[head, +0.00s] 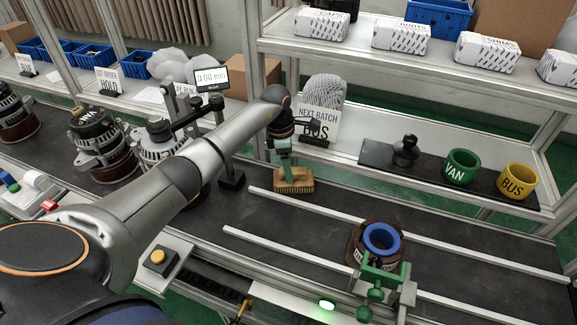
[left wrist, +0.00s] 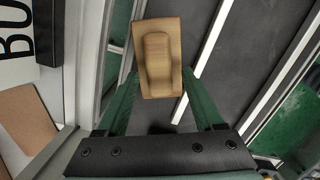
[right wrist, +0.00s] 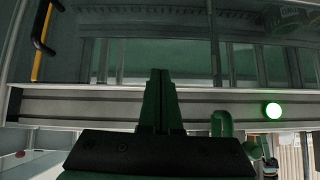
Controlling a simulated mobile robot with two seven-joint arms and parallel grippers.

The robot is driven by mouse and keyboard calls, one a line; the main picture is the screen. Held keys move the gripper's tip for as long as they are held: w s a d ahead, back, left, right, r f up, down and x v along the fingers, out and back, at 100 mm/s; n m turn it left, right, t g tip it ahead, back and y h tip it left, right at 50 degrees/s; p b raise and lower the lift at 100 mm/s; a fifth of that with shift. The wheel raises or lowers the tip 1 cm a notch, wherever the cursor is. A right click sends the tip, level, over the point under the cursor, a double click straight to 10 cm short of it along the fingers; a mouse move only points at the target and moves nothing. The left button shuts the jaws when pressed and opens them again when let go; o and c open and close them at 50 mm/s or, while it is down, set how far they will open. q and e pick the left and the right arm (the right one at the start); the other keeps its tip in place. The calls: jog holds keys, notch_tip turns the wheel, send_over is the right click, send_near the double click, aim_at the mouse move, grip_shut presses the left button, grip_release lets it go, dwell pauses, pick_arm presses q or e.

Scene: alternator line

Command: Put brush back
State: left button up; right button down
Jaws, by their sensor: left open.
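The brush (head: 293,181) has a wooden block with pale bristles below and shows near the back edge of the dark belt. In the left wrist view the brush (left wrist: 157,60) lies between my fingertips, its rounded wooden grip facing the camera. My left gripper (head: 281,155) reaches down over it with green fingers; it is open, one finger on each side of the brush (left wrist: 158,82). Whether the fingers touch it, I cannot tell. My right gripper (right wrist: 159,75) has its fingers together, with nothing visible between them, near the bench's front rail.
White rails (head: 330,262) run along the belt. A brown part with a blue ring (head: 381,238) sits at a green clamp (head: 383,275). A NEXT BATCH sign (head: 318,122) stands behind the brush. Green VAN (head: 461,167) and yellow BUS (head: 516,181) rings stand on a black tray (head: 380,152).

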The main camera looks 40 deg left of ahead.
pick_arm(q)
notch_tip(320, 180, up, 12)
jog(key=a, duration=0.1)
jog(key=shift+s+a+f, duration=0.15)
jog(key=shift+s, duration=0.3)
